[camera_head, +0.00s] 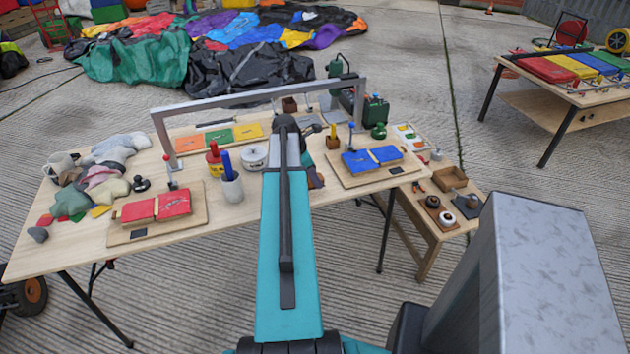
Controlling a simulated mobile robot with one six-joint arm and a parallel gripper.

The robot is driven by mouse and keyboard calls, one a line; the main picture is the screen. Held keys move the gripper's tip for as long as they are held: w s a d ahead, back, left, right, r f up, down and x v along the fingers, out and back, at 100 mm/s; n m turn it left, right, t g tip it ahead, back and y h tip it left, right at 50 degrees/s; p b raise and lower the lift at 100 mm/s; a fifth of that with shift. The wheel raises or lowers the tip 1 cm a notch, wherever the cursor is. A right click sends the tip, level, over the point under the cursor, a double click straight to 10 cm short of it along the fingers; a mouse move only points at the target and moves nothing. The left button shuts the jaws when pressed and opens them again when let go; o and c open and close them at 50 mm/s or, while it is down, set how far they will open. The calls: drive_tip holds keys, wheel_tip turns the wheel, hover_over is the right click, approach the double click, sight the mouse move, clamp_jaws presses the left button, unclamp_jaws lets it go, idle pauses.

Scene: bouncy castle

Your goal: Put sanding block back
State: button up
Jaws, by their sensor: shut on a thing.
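My teal arm reaches over the work table (75,238) and bends at a black joint. My gripper (313,177) is mostly hidden behind my arm link; only a dark and brown sliver shows at the link's right side, low over the middle of the table. It is shut on a small brown thing, of which little shows. I cannot tell for sure that this is the sanding block. A small dark brown block or box (289,105) stands at the table's back, just beyond my arm's bend. I cannot make out any marked place for the sanding block.
A grey metal frame (215,102) spans the table. A red piece on a board (158,208) lies left, a blue one (372,160) right. A low side bench (425,222) is at right.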

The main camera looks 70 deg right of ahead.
drive_tip(key=shift+w+d, duration=0.15)
drive_tip(key=shift+d, duration=0.5)
drive_tip(key=shift+f, duration=0.1)
drive_tip(key=shift+f+p, duration=0.65)
drive_tip(key=shift+f, duration=1.1)
drive_tip(key=shift+f, duration=0.1)
drive_tip(key=o, duration=1.3)
drive_tip(key=shift+r, duration=0.2)
drive_tip(key=b+v, duration=0.2)
drive_tip(key=v, duration=1)
